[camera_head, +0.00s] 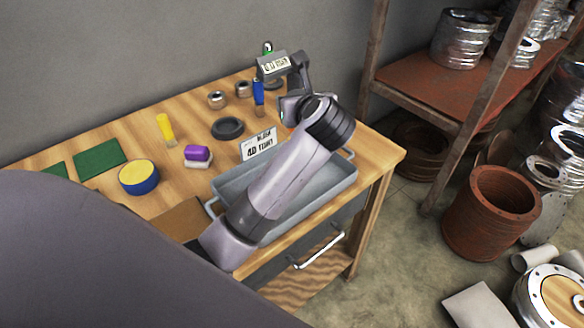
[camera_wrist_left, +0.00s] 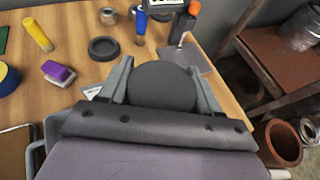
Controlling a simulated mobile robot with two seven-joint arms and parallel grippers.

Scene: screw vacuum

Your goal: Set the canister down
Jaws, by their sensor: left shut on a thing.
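The canister (camera_wrist_left: 160,85) is a dark grey round body between the two fingers of my left gripper (camera_wrist_left: 158,72) in the left wrist view. The fingers are shut on it, one on each side. In the head view my left arm reaches over the grey tray, and the left gripper (camera_head: 291,106) is at the table's back right part. The arm and hand hide the canister there, and I cannot tell its height above the table. A flat grey plate (camera_wrist_left: 192,56) lies on the table just beyond it in the wrist view. My right gripper is not in view.
A dark ring (camera_head: 228,128), a blue-handled tool (camera_head: 258,92), metal parts (camera_head: 217,99) and a dark stand with a card (camera_head: 275,66) are nearby. The shelf (camera_head: 440,98) is to the right.

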